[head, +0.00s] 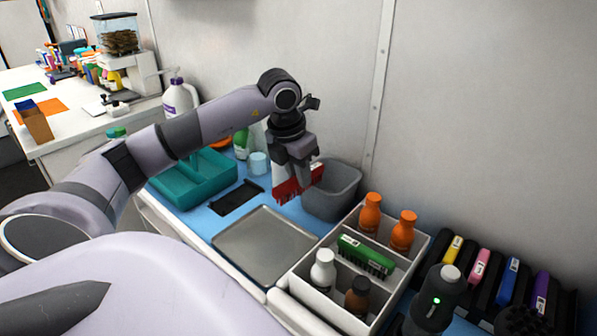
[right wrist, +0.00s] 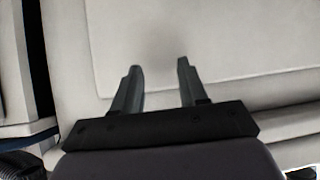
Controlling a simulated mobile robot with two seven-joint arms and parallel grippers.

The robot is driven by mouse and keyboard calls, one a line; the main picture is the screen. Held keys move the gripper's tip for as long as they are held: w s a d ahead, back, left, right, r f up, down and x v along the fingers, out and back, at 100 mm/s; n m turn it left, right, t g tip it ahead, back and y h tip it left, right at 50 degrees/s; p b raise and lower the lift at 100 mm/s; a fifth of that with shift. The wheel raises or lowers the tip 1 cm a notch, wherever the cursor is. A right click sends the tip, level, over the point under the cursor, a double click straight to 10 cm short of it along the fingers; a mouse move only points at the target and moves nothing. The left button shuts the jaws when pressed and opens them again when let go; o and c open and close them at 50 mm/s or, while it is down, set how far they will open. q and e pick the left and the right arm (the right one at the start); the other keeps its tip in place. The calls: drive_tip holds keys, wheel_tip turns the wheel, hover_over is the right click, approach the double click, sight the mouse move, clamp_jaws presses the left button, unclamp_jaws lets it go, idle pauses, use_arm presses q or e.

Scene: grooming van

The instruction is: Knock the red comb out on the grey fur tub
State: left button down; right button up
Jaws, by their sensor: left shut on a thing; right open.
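My left gripper (head: 293,158) is shut on the red comb (head: 290,187), whose teeth hang downward. In the head view the comb overlaps the left rim of the grey fur tub (head: 338,190); I cannot tell whether it touches the tub. The tub stands on the blue counter mat against the wall, and its inside is mostly hidden. My right gripper (right wrist: 158,85) is open and empty in the right wrist view, facing a pale panel surface.
A metal tray (head: 263,245) lies in front of the tub. A white caddy (head: 328,287) with bottles and a green brush (head: 366,256) stands to the right. A teal caddy (head: 195,178) and a black mat (head: 236,198) lie to the left. Clippers in several colours stand at far right.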

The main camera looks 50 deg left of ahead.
use_arm(q)
drive_tip(key=shift+f+b, duration=0.3)
drive_tip(key=shift+f, duration=0.2)
idle(0.8)
drive_tip(key=shift+w+p+v, duration=0.25)
drive_tip(key=shift+p+v, duration=0.6)
drive_tip(key=shift+v, duration=0.15)
drive_tip(key=shift+s+b+x, duration=0.25)
drive_tip(key=shift+b+x, duration=0.5)
drive_tip(key=shift+x, duration=0.25)
idle(0.8)
drive_tip(key=shift+r, duration=0.2)
drive_tip(key=shift+w+p+v, duration=0.2)
drive_tip(key=shift+p+v, duration=0.6)
drive_tip(key=shift+v, duration=0.1)
drive_tip(key=shift+w+p+v, duration=0.25)
drive_tip(key=shift+p+v, duration=0.6)
drive_tip(key=shift+v, duration=0.05)
drive_tip(key=shift+w+p+v, duration=0.2)
drive_tip(key=shift+p+v, duration=0.6)
drive_tip(key=shift+v, duration=0.1)
drive_tip(key=shift+r, duration=0.2)
